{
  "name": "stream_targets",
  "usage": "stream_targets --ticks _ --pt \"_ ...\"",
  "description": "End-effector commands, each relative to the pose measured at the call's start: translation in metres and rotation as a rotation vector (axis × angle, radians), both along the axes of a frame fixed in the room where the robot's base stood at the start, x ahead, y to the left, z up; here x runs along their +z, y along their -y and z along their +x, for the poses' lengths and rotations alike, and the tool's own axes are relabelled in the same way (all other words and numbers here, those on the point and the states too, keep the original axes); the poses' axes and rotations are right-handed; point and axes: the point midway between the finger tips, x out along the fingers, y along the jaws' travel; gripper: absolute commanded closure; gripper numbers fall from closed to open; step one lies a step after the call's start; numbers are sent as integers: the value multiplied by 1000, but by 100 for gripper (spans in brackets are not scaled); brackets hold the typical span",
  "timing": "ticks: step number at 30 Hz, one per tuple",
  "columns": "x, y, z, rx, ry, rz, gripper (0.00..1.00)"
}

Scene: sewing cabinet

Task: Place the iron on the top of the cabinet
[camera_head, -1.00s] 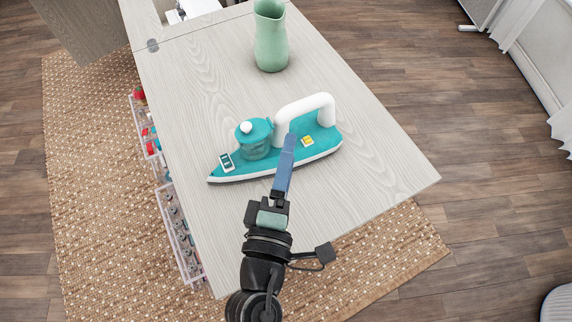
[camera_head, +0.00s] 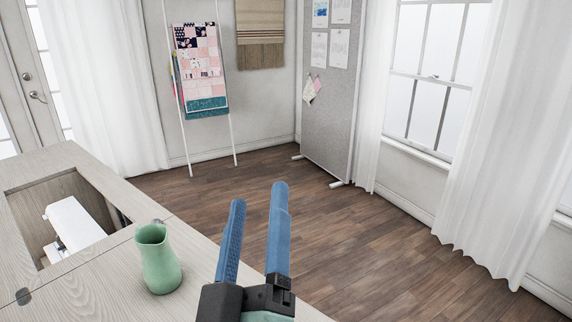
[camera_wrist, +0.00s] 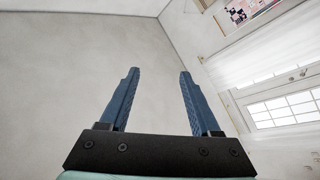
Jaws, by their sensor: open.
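My gripper (camera_head: 259,194) is open and empty, its two blue fingers pointing up in front of the cabinet in the head view. In the wrist view the open fingers (camera_wrist: 158,72) have only bare wall or ceiling behind them. The pale wood cabinet top (camera_head: 100,285) shows at the lower left of the head view. The iron is out of view in both current frames.
A green pitcher (camera_head: 158,260) stands upright on the cabinet top, left of my gripper. Behind it is an opening with a white sewing machine (camera_head: 75,225). A grey pinboard (camera_head: 325,130) stands at the back. The wooden floor (camera_head: 350,235) beyond the cabinet is clear.

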Motion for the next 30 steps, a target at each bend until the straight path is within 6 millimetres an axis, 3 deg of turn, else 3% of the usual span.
stream_targets --ticks 1,6,9,12,16,26,30 --pt "40 10 -2 29 72 97 36" --pt "139 29 -24 194 243 353 36" --pt "180 33 -42 291 312 438 36" --pt "206 34 -56 366 356 487 36" --pt "220 33 -65 411 377 511 36" --pt "221 33 -66 416 378 513 36" --pt "235 33 -66 416 378 512 36"
